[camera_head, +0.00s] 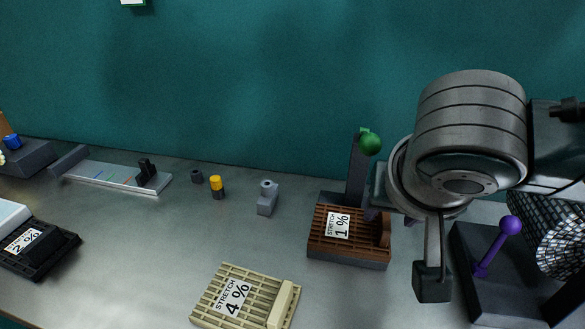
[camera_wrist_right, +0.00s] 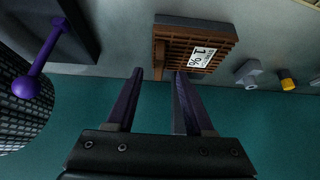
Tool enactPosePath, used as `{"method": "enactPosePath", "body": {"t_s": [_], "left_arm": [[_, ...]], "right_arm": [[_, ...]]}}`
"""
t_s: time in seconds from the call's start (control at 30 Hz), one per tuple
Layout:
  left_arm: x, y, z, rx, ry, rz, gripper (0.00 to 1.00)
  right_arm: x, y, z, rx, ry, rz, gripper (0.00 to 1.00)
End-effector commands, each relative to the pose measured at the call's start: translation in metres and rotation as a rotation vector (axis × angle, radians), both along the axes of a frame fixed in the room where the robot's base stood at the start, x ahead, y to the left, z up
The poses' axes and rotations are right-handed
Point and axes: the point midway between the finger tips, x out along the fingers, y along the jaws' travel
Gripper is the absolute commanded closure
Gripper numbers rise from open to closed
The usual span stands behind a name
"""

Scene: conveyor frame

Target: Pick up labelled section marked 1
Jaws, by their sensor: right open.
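The labelled section marked 1 (camera_head: 350,248) is a brown slatted block on a dark base, with a white "STRETCH 1%" label and a raised bar at its right end. It lies on the grey table right of centre, and shows at top centre in the right wrist view (camera_wrist_right: 170,44). My right gripper (camera_wrist_right: 157,72) is open and empty, with its two purple fingers apart and pointing toward the section's bar end. In the head view my wrist largely hides those fingers, beside and behind the section. I see no contact. My left gripper is not in view.
A cream section marked 4 (camera_head: 258,300) lies in front. A dark section marked 2 (camera_head: 55,258) is far left. A purple-knobbed lever (camera_head: 510,225) stands right, and a green ball (camera_head: 370,143) tops a dark post behind the section. Small grey (camera_head: 267,198) and yellow (camera_head: 217,187) parts stand left.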

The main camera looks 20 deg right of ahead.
Motion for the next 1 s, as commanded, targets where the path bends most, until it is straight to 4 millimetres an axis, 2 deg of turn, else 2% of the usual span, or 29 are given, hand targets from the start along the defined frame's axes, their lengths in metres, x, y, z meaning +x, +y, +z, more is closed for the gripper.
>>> {"method": "enactPosePath", "body": {"t_s": [0.33, 0.67, 1.0], "left_arm": [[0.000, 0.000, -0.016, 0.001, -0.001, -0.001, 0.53], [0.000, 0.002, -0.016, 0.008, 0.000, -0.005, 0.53], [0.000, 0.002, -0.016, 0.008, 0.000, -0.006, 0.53]], "right_arm": [[0.025, -0.017, -0.037, 0.000, 0.000, 0.001, 0.47], [0.029, -0.019, -0.041, 0.001, 0.000, 0.003, 0.48], [0.028, -0.019, -0.041, 0.001, 0.001, 0.003, 0.87]]}}
